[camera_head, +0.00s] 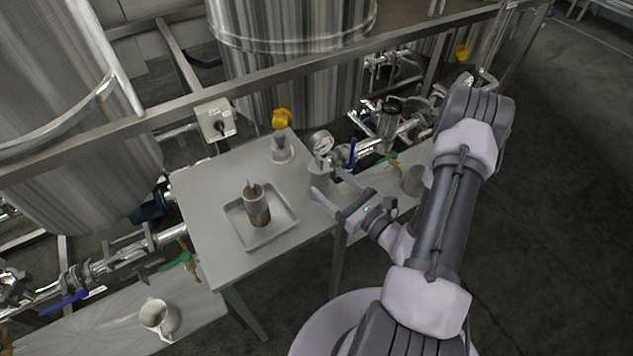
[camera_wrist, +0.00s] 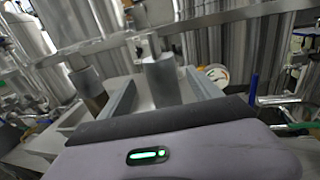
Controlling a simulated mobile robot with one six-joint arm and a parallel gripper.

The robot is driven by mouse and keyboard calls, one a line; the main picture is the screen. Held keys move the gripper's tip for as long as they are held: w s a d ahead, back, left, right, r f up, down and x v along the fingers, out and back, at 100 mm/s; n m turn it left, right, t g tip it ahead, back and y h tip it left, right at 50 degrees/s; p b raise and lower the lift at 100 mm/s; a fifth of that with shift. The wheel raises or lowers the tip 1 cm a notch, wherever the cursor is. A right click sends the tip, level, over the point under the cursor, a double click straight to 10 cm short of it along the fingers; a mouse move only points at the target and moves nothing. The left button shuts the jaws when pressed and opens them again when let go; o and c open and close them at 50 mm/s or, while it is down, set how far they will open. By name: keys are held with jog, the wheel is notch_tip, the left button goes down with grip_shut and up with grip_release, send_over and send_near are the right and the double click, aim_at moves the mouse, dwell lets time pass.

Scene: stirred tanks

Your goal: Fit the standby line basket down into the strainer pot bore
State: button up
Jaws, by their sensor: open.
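A plain grey cylindrical basket (camera_head: 318,176) stands upright near the right edge of the small table; it looks like the standby line basket. My gripper (camera_head: 331,184) is open, with its fingers reaching toward this basket from the right. In the wrist view the grey basket (camera_wrist: 161,80) stands between the two open fingers (camera_wrist: 163,92); I cannot tell whether either touches it. A second basket (camera_head: 258,207), brownish at its lower part, stands in the square tray (camera_head: 236,222). A dark-topped pot (camera_head: 389,118) in the pipework behind may be the strainer pot; its bore is not clear.
The small table (camera_head: 205,190) also holds a grey lidded piece (camera_head: 281,151) at the back. A gauge (camera_head: 321,142) and valve handles stand close behind the table. A metal jug (camera_head: 160,317) stands on the low bench at left. A grey cup (camera_head: 413,180) is partly behind my arm.

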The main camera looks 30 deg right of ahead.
aim_at(311, 167)
jog(key=b+x, duration=0.1)
jog(key=x, duration=0.7)
jog(key=shift+w, duration=0.15)
grip_shut()
